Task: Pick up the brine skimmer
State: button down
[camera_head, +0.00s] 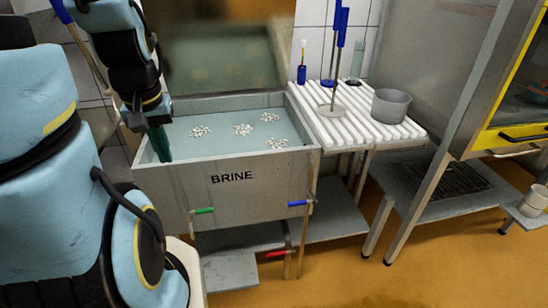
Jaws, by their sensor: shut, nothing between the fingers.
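The brine skimmer (333,108) stands upright on the white slatted rack (408,132) right of the brine tub. It has a flat round disc at the bottom, a thin metal shaft and a blue handle at the top. My gripper (158,145) is over the left end of the brine tub (228,178), well to the left of the skimmer. Its dark green fingers look shut and empty, pointing down near the tub's left wall. Part of the gripper is hidden behind my wrist.
A grey round pot (390,105) stands right of the skimmer disc. White clumps (243,129) float in the tub. A metal cabinet (430,60) is at the right.

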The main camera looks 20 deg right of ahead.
aim_at(331, 111)
jog(key=l+u, duration=0.15)
jog(key=u, duration=0.8)
jog(key=k+l+u, duration=0.25)
jog(key=l+u, duration=0.15)
jog(key=k+l+u, duration=0.35)
jog(key=l, duration=0.2)
jog(key=k+l+u, duration=0.25)
jog(key=u, duration=0.15)
jog(key=l, duration=0.1)
